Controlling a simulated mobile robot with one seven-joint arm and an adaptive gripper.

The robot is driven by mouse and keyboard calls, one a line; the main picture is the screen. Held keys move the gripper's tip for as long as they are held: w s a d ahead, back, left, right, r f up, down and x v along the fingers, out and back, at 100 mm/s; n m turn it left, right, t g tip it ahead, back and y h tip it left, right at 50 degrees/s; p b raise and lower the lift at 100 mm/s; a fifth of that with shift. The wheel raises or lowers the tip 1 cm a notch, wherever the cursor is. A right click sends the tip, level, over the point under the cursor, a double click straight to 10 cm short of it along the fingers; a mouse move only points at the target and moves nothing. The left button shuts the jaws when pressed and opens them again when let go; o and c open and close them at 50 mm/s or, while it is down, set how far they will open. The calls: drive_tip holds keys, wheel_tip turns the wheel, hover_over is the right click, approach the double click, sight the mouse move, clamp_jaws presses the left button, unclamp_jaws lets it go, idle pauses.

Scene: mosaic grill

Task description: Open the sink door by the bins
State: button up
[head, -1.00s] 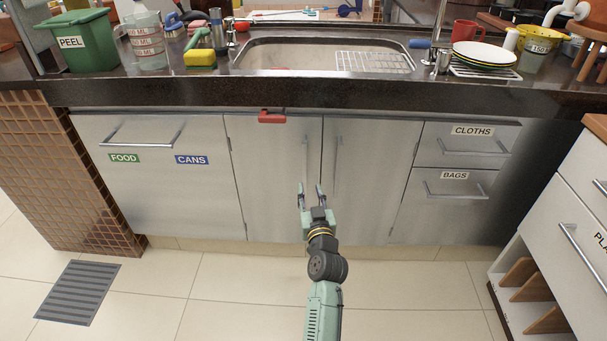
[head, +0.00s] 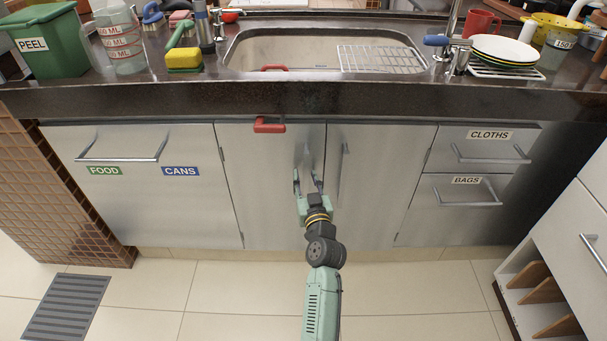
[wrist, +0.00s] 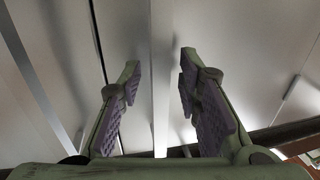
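The sink door by the bins is the left grey door (head: 262,190) under the sink, beside the front with the FOOD and CANS labels. It is closed. Its upright bar handle (head: 307,155) is near its right edge; in the wrist view the handle (wrist: 160,70) runs upright between my fingers. My gripper (head: 307,180) is open at the lower part of the handle, one finger on each side. In the wrist view my gripper (wrist: 157,85) shows a clear gap between both purple pads and the bar. How deep the bar sits between the fingers is hard to tell.
A red hook-like piece (head: 268,126) is at the top of the left door. The right sink door (head: 380,190) is closed, its handle (head: 343,170) close by. The bin front (head: 140,195) is at left, drawers (head: 478,150) at right.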

drive_tip(key=shift+c, duration=0.5)
clamp_jaws()
idle(0.5)
